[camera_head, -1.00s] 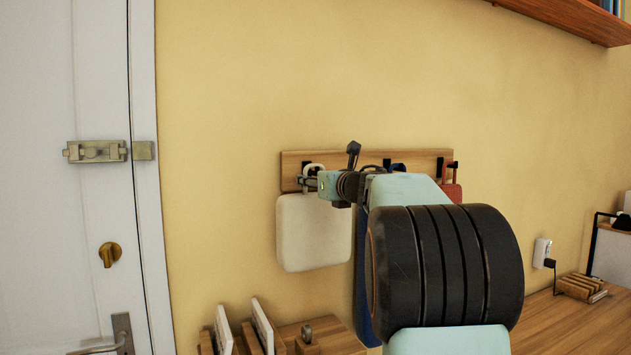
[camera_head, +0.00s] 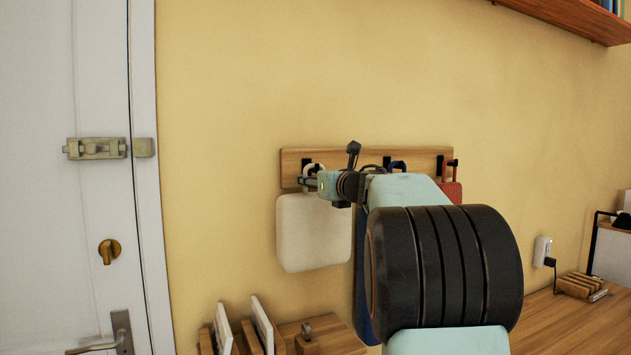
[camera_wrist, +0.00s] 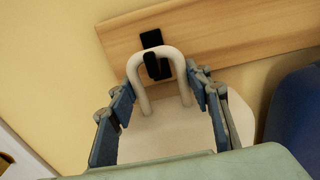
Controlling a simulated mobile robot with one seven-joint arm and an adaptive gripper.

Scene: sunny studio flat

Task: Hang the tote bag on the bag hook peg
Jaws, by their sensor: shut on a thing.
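The tote bag (camera_head: 313,235) is cream with a stiff loop handle (camera_wrist: 136,75). It hangs upright in front of the wall below the left end of a wooden peg rail (camera_head: 345,158). My gripper (camera_wrist: 162,70) is shut on the handle, with a blue-padded finger on each side of the loop. A black bag hook peg (camera_wrist: 151,39) stands on the rail at the top of the loop. Its lower part shows inside the loop, and the handle crosses in front of it. Whether the handle rests on the peg is hard to tell. My arm hides part of the rail in the head view.
A blue bag (camera_head: 361,240) hangs just right of the tote bag, mostly behind my arm. A red item (camera_head: 452,191) hangs at the rail's right end. A wooden desk organiser (camera_head: 330,340) stands below. A white door (camera_head: 100,230) is at the left.

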